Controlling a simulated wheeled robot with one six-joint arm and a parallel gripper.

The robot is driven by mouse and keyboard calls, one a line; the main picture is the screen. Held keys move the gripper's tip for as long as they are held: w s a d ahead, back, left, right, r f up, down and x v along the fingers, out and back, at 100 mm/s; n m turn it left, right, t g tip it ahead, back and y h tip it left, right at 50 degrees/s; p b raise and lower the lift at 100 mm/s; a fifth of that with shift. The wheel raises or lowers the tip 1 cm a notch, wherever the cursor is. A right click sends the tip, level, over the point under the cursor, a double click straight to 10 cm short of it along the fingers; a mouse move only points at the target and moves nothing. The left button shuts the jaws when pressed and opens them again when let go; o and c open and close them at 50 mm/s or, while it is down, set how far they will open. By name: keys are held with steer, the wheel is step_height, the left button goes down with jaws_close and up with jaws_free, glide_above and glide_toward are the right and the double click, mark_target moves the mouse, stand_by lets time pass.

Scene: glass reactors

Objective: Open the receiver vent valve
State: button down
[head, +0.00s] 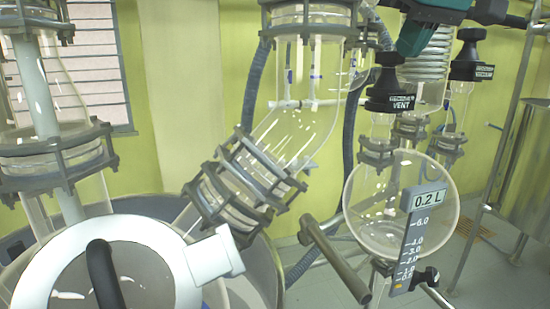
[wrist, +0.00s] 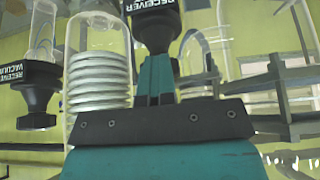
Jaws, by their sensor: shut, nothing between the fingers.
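The receiver vent valve (head: 390,95) is a black knob over a black labelled block, on a glass neck above the round receiver flask (head: 400,205) in the head view. In the wrist view the valve (wrist: 155,28) appears upside down at the top centre, just beyond my fingertips. My gripper (head: 408,45) shows as teal parts at the upper right of the head view, close to the knob. In the wrist view the gripper (wrist: 154,62) has its two teal fingers together, with nothing between them. The fingers overlap the knob in the picture; I cannot tell whether they touch it.
The similar receiver vacuum valve (head: 472,60) stands to the right, and at the left of the wrist view (wrist: 38,90). A coiled condenser (head: 425,55) rises behind. A level scale (head: 416,240) reads 0.2 L. Glass reactor parts (head: 245,185) fill the left and centre.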

steer(key=shift+w+d+f+p, duration=0.1)
steer(key=shift+w+d+p, duration=0.1)
steer(key=shift+d+p, duration=0.3)
steer(key=shift+w+d+f+p, duration=0.1)
steer(key=shift+w+d+p, duration=0.05)
steer(key=shift+d+p, duration=0.3)
steer(key=shift+w+d, duration=0.1)
steer(key=shift+w, duration=0.05)
steer(key=shift+s+d, duration=0.15)
steer(key=shift+s, duration=0.1)
